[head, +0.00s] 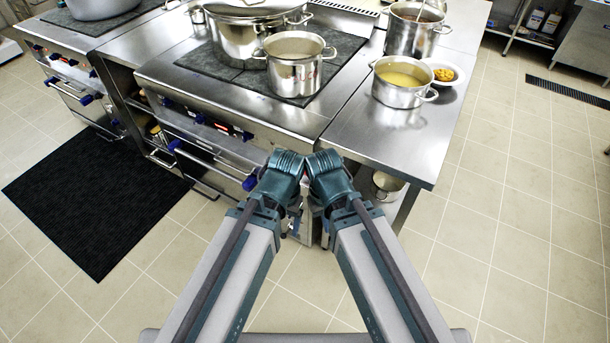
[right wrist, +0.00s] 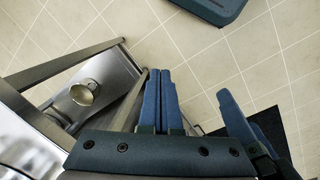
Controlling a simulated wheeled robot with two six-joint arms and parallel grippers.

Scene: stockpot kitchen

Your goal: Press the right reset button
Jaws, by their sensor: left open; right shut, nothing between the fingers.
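The front panel of the cooking range (head: 190,110) carries blue knobs and small red and white marks. Neither gripper is seen touching the panel.
On the range stand a large lidded pot (head: 235,40) and a smaller pot (head: 294,75). The steel counter (head: 370,135) on the right holds a soup pot (head: 400,90) and a bowl (head: 443,78). A black mat (head: 90,195) lies on the left. Tiled floor is free at right.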

